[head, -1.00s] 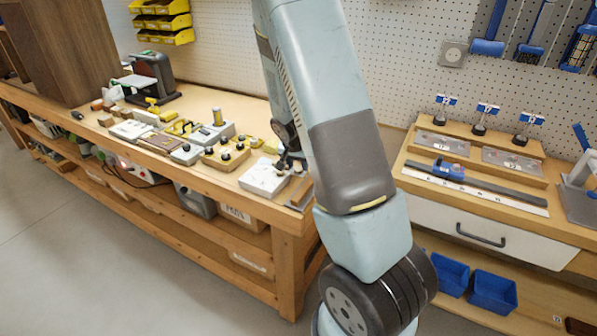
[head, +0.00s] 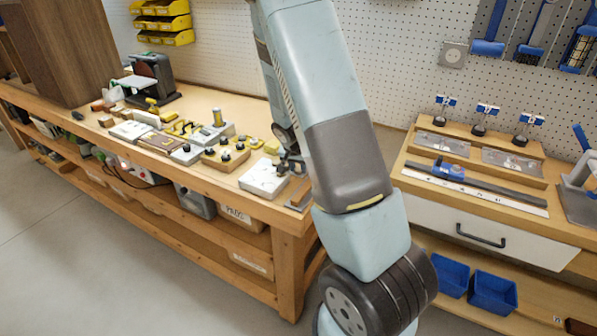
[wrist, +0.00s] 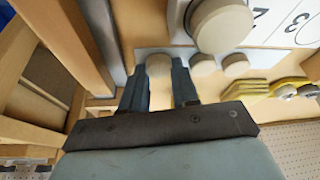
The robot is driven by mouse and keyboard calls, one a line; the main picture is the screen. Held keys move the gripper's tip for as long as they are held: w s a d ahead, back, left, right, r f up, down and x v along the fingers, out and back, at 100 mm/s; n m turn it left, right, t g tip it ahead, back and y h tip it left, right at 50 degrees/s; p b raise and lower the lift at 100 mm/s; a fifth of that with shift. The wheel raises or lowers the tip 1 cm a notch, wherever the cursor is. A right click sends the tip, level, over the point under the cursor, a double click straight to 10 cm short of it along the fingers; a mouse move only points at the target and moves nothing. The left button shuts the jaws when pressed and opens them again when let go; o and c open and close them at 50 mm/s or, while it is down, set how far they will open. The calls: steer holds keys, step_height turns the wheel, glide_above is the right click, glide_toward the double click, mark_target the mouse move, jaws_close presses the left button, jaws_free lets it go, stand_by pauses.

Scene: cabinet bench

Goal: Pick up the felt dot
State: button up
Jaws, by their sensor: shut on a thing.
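The felt dot (wrist: 158,65) is a small beige disc, seen between the fingertips in the wrist view. My gripper (wrist: 160,75) is shut on it, with one dark finger on each side. In the head view my gripper (head: 289,165) is low over the right end of the left bench, by a white board (head: 264,180). The felt dot cannot be made out there. Two similar small beige discs (wrist: 203,64) (wrist: 235,64) lie beside the held one in the wrist view.
A larger beige round piece (wrist: 221,25) stands close to the fingers, on a white surface with printed numbers. Yellow parts (wrist: 250,88) lie to the right. A wooden block with black knobs (head: 226,155) is left of the white board. The floor in front is clear.

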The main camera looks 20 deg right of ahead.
steer(key=shift+r, duration=0.6)
steer(key=s+a+r, duration=0.2)
steer(key=s+r, duration=0.9)
steer(key=s, duration=0.2)
steer(key=shift+s+a+r, duration=0.2)
steer(key=shift+s+r, duration=0.2)
